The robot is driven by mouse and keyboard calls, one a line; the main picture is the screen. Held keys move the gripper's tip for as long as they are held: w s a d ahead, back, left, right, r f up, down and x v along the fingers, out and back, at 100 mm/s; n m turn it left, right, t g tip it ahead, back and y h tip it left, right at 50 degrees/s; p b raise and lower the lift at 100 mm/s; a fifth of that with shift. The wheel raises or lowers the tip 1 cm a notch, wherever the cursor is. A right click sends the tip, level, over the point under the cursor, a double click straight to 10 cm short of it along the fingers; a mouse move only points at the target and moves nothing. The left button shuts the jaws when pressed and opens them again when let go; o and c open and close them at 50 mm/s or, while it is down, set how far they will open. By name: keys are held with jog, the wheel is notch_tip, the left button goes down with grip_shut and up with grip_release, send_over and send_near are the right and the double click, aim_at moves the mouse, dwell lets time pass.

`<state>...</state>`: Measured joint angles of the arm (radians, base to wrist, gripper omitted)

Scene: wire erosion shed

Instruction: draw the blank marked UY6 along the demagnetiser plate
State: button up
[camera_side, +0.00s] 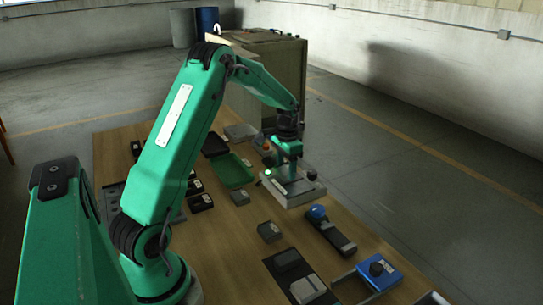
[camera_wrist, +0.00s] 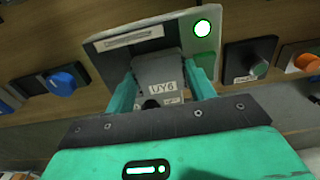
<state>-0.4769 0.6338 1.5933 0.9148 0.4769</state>
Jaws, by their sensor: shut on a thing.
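The blank marked UY6 (camera_wrist: 158,74) is a grey block with a white label, held between the teal fingers of my gripper (camera_wrist: 163,82) in the wrist view. My gripper is shut on it. The demagnetiser plate (camera_wrist: 112,58) is a grey slab behind the blank, with a lit green lamp (camera_wrist: 202,28) at its right end. In the side view the demagnetiser (camera_side: 292,199) is a pale box near the table's right edge, its green lamp lit. My gripper (camera_side: 288,170) is low over its top there. I cannot tell whether the blank touches the plate.
A green tray (camera_side: 232,176) lies left of the demagnetiser. A holder with a blue knob (camera_side: 317,213), a small grey block (camera_side: 270,231) and a blue box (camera_side: 380,272) stand nearer the camera. A tall cabinet (camera_side: 275,68) stands behind. Bare wood lies left of the grey block.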

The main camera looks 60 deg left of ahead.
aim_at(300, 192)
jog(key=shift+f, duration=0.35)
dwell(0.6)
jog(key=shift+d, duration=0.2)
jog(key=shift+d, duration=1.15)
jog(key=shift+d, duration=0.2)
jog(key=shift+d, duration=1.15)
jog(key=shift+d, duration=0.15)
jog(key=shift+d, duration=1.15)
jog(key=shift+d, duration=0.1)
jog(key=shift+r, duration=0.2)
